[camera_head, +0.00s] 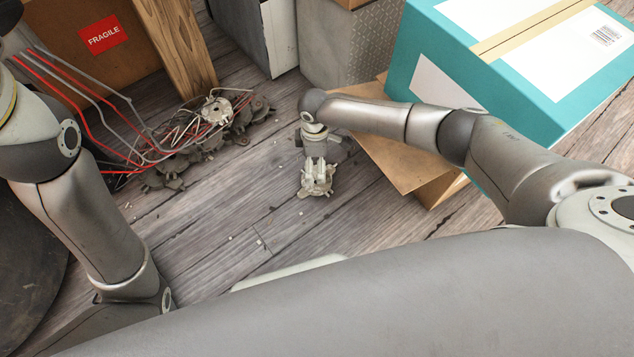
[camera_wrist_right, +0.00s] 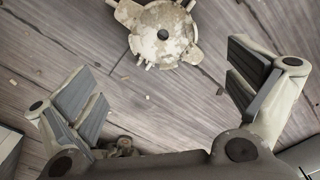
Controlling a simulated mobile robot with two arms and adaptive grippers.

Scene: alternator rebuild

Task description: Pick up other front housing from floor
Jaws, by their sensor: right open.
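A pale, worn front housing (camera_head: 318,184) lies on the wooden floor below my right arm. In the right wrist view the housing (camera_wrist_right: 163,36) is round, with lugs and a dark centre hole, near the top edge. My right gripper (camera_head: 316,163) points down right at it in the head view. In the wrist view the right gripper (camera_wrist_right: 165,85) is open and empty, its two fingers wide apart, with the housing beyond them. Another pale housing (camera_head: 216,110) lies on the pile of wires and dark parts to the left. My left gripper is out of view.
Red and grey wires (camera_head: 95,95) and dark metal parts (camera_head: 170,172) litter the floor at left. A teal and white box (camera_head: 400,55) and flat cardboard (camera_head: 390,152) stand at right. A box with a FRAGILE label (camera_head: 70,55) is at upper left. Small chips dot the otherwise bare floor.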

